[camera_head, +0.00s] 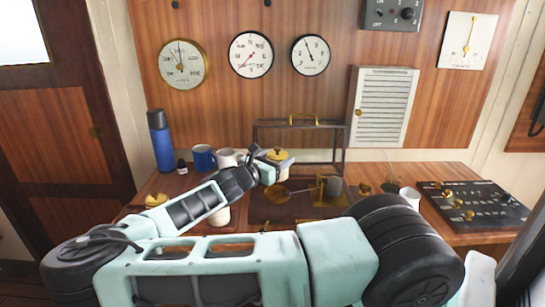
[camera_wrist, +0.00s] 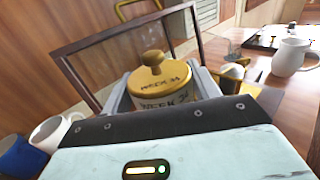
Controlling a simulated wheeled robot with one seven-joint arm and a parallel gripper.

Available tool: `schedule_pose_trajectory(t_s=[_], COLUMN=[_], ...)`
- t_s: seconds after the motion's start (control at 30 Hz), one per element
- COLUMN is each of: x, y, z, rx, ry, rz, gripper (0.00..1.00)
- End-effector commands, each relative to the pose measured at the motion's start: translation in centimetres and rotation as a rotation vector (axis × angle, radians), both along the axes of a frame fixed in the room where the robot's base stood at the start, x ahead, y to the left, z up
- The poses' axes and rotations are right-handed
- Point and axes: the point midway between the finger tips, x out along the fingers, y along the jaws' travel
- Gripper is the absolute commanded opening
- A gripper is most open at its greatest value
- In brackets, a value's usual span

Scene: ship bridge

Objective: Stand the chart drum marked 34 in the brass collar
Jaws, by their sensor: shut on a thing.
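The chart drum (camera_wrist: 160,82) is cream with a yellow brass lid and a round knob. Its lid and side read WEEK, with a number that looks like 34. My gripper (camera_wrist: 162,95) is shut on it, one finger on each side. In the head view, the drum (camera_head: 279,155) is upright or nearly so, at my gripper (camera_head: 268,166), seemingly above the desk. A brass fitting (camera_head: 275,192) with a round end and a bar lies below it. It joins or adjoins a brass stand (camera_head: 328,188) beside a grey cylinder. I cannot tell which part is the collar.
A dark-framed rack (camera_head: 345,147) stands behind the drum. A blue mug (camera_head: 203,157), a white mug (camera_head: 228,157) and a blue flask (camera_head: 159,140) are left. Another brass-lidded piece (camera_head: 156,200) is front left. A white mug (camera_head: 410,197) and a switch panel (camera_head: 472,206) are right.

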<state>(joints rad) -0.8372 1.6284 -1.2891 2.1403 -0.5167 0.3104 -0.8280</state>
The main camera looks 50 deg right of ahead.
Motion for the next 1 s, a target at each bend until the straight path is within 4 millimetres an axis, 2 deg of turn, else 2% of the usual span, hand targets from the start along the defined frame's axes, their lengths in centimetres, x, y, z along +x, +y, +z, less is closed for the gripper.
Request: schedule_pose_trajectory(t_s=[0.6,1.0], x=[0.0,0.0], y=[0.0,0.0], z=[-5.4,-5.6], rx=[0.0,0.0], ry=[-0.001,-0.001], rz=[0.0,0.0], gripper=[0.33,0.33])
